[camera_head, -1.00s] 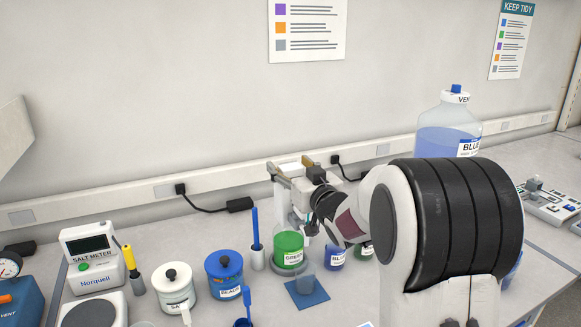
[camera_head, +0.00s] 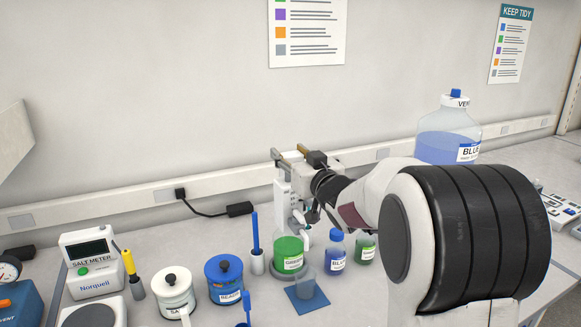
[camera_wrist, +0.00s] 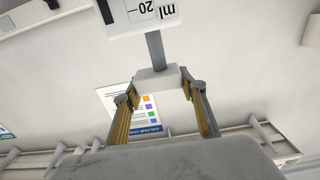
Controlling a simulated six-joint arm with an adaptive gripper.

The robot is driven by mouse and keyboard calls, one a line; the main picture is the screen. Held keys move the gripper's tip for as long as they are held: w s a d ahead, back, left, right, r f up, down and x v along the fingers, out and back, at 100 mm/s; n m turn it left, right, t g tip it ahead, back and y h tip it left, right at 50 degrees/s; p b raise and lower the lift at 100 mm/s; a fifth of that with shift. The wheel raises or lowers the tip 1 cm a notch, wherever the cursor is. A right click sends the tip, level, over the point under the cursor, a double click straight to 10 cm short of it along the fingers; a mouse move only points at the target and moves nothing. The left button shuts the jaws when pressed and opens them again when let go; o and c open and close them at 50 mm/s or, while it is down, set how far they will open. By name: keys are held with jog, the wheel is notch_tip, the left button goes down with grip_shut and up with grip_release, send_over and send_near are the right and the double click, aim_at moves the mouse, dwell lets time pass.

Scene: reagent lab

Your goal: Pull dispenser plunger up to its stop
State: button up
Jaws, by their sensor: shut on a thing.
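The dispenser (camera_head: 283,193) is a white upright body with scale marks on the green bottle (camera_head: 288,251). In the wrist view, its white body (camera_wrist: 140,12) carries an upside-down "20 ml" mark. A grey rod (camera_wrist: 155,50) joins that body to the white plunger head (camera_wrist: 158,81). My gripper (camera_head: 291,155) is at the top of the dispenser, reaching in from the right. In the wrist view, my gripper (camera_wrist: 160,92) has its gold-padded fingers on either side of the head, shut on it. My arm hides part of the dispenser's right side.
A blue bottle (camera_head: 336,252) and another green bottle (camera_head: 365,249) stand close on the right. A holder (camera_head: 257,262) with a blue-handled tool and a blue jar (camera_head: 225,279) stand left.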

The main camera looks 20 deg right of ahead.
jog(key=shift+r, duration=0.35)
jog(key=o, duration=1.6)
jog(key=shift+f, duration=0.1)
jog(key=shift+s, duration=0.2)
jog(key=shift+s, duration=5.8)
